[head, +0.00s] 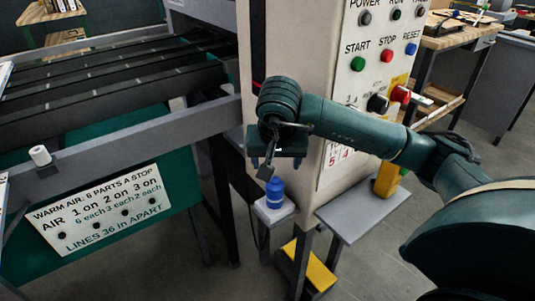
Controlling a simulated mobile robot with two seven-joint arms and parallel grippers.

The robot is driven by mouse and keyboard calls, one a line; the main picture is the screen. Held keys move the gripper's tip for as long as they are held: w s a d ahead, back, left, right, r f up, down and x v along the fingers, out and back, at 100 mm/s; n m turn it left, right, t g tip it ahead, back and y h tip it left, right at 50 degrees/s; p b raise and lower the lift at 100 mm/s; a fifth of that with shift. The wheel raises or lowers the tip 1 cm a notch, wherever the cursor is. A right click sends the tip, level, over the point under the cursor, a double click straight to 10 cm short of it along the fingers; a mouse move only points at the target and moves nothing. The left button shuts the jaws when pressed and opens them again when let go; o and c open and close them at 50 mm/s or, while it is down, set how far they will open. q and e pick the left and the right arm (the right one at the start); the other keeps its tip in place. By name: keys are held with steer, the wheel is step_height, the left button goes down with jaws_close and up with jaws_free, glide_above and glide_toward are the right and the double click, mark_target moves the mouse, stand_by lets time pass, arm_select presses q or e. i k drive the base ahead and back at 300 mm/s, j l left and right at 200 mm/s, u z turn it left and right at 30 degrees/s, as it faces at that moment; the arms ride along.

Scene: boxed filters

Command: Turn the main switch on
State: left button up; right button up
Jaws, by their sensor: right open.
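The pale control cabinet (302,50) stands in the middle of the head view. My right gripper (276,165) is open in front of the cabinet's left side, pointing down above a blue bottle (275,192). A small grey padlock-like piece (266,173) shows between its fingers; I cannot tell whether they touch it. My left gripper is out of view.
A red mushroom button (400,94) sits beside the knob. Green START (357,64), red STOP (387,55) and blue RESET (410,48) buttons are above. The bottle stands on a small ledge (262,211). A conveyor frame (130,138) lies left; a grey shelf (358,212) juts out below.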

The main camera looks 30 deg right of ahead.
mark_target(401, 95)
steer(key=k+j, duration=0.8)
steer(key=k, duration=0.05)
